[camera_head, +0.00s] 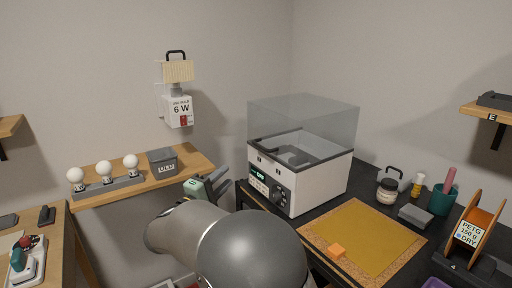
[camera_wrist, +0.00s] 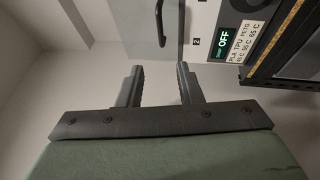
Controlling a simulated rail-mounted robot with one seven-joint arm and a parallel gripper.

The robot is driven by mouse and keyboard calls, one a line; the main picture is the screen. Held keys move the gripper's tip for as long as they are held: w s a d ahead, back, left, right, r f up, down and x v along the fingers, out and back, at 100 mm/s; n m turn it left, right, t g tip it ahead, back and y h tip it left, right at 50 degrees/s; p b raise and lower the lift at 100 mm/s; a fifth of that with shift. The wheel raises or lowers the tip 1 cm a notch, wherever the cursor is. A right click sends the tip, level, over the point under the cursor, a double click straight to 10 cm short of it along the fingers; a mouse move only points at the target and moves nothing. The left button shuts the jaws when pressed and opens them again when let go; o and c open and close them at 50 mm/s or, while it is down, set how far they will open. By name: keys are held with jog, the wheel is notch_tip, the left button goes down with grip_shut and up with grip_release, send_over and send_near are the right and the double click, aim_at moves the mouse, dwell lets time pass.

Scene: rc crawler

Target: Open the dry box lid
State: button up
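The dry box (camera_head: 275,189) is a white box with a front display and knob, on the black bench. Its clear lid (camera_head: 318,112) sits down on the dark rim. My gripper (camera_head: 223,182) is left of the box front, apart from it. In the wrist view my gripper (camera_wrist: 160,82) is open, with nothing between its fingers. A dark handle (camera_wrist: 160,22) shows just beyond the fingertips, in front of the translucent lid (camera_wrist: 137,22). The display (camera_wrist: 230,37) reads OFF. My arm hides part of the bench front in the head view.
A jar (camera_head: 387,190), a teal cup (camera_head: 442,200) and a spool holder (camera_head: 474,231) stand farther right. A wooden shelf (camera_head: 195,170) with bulbs and a grey bin (camera_head: 162,161) is at left.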

jog(key=p+x, duration=0.4)
jog(key=x, duration=1.2)
jog(key=shift+w+d, duration=0.2)
jog(key=shift+d, duration=0.1)
jog(key=shift+c, duration=0.3)
jog(key=shift+r, duration=0.1)
grip_shut()
